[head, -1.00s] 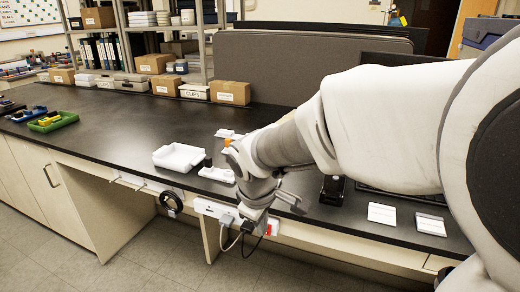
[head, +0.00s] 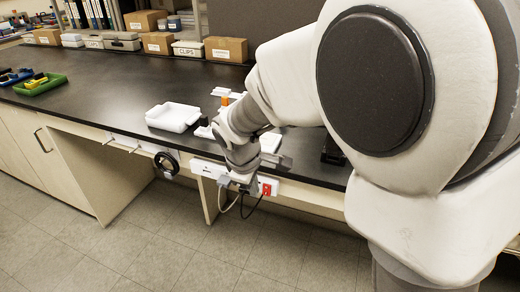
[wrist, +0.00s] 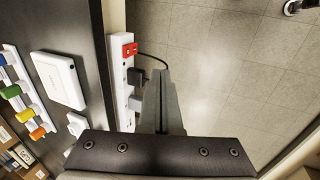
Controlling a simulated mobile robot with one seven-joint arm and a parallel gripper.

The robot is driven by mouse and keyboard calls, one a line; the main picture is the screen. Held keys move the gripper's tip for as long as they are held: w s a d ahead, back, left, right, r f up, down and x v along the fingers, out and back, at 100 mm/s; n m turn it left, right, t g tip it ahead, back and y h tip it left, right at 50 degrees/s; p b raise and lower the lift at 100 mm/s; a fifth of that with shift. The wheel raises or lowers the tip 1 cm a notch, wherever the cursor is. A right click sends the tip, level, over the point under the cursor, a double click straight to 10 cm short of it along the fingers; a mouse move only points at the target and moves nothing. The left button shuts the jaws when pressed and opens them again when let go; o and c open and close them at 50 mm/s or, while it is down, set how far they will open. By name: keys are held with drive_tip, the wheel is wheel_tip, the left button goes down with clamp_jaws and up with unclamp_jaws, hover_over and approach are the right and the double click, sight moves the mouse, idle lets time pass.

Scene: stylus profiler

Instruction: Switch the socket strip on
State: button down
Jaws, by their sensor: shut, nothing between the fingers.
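The white socket strip (head: 205,169) is fixed along the bench's front edge. Its red switch (head: 267,188) is at the right end in the head view, and a plug with a grey cord and one with a black cord sit near it. In the wrist view the strip (wrist: 122,85) runs up the picture, with the red switch (wrist: 130,49) near its top and dark and grey plugs below. My gripper (wrist: 160,72) is shut and empty. Its fingertips appear beside the strip, apart from the switch in the picture; their exact distance is unclear. In the head view my wrist partly hides the strip.
A white tray (head: 173,116) and small white items stand on the dark bench top (head: 100,95) above the strip. A coiled black cable (head: 166,164) hangs at the bench front to the left. The floor in front is clear.

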sight(264, 193)
drive_tip(key=shift+w+d+f+b, duration=0.4)
drive_tip(key=shift+w+f, duration=0.65)
drive_tip(key=shift+f, duration=0.4)
drive_tip(key=shift+w+d+f+b, duration=0.35)
drive_tip(key=shift+w+f, duration=0.7)
drive_tip(key=shift+f, duration=0.4)
drive_tip(key=shift+w+d+f+b, duration=0.35)
drive_tip(key=shift+w+f, duration=0.7)
drive_tip(key=shift+f, duration=0.4)
drive_tip(key=shift+w+d+f+t+b, duration=0.1)
drive_tip(key=shift+w+f+t+b, duration=0.15)
drive_tip(key=shift+b, duration=0.5)
drive_tip(key=shift+r, duration=0.2)
drive_tip(key=shift+r+p, duration=0.1)
drive_tip(key=shift+p, duration=0.25)
